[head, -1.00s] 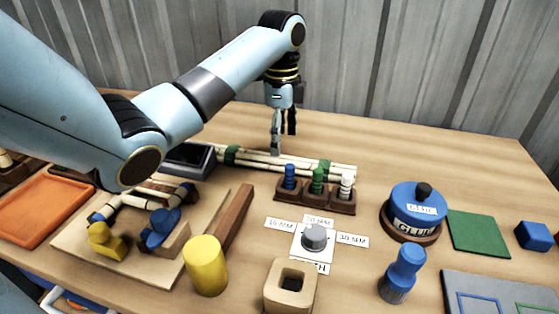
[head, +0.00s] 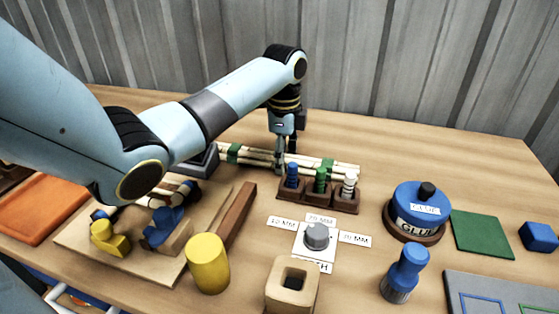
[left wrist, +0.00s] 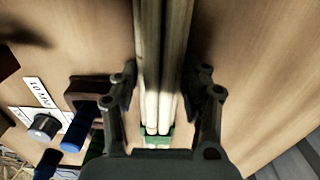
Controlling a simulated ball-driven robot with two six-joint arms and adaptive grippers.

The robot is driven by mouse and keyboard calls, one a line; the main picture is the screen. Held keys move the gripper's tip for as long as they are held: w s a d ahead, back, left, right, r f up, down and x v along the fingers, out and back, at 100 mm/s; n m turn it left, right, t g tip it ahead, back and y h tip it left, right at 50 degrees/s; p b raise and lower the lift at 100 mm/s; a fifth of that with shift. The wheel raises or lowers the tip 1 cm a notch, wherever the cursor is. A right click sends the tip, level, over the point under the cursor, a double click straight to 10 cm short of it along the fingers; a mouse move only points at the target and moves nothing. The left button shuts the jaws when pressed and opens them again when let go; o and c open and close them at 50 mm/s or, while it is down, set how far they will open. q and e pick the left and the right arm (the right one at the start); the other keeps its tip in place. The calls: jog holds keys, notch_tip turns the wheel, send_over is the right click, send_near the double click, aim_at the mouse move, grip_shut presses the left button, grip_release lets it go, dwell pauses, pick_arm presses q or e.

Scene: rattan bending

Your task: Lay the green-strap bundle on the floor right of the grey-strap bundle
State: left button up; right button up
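The green-strap bundle (head: 345,168) is several pale canes tied with green straps. It lies on the bench behind the small peg rack. My left gripper (head: 284,162) is down at the middle of the bundle, pointing downward. In the left wrist view the bundle (left wrist: 165,40) runs between the two fingers of my left gripper (left wrist: 162,88), one on each side. The fingers look open, with narrow gaps beside the canes. One green strap shows close to the palm. The grey-strap bundle and the floor spot beside it are not in view. My right gripper is not in view.
A peg rack (head: 333,202) with blue, green and white pegs stands just in front of the bundle. A dial (head: 317,236), a yellow cylinder (head: 208,262) and a blue glue pot (head: 419,205) stand nearer. A grey wall rises behind; the bench at back right is clear.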

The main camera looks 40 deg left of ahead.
pick_arm(q)
jog(key=c, duration=0.7)
jog(key=shift+r, duration=0.1)
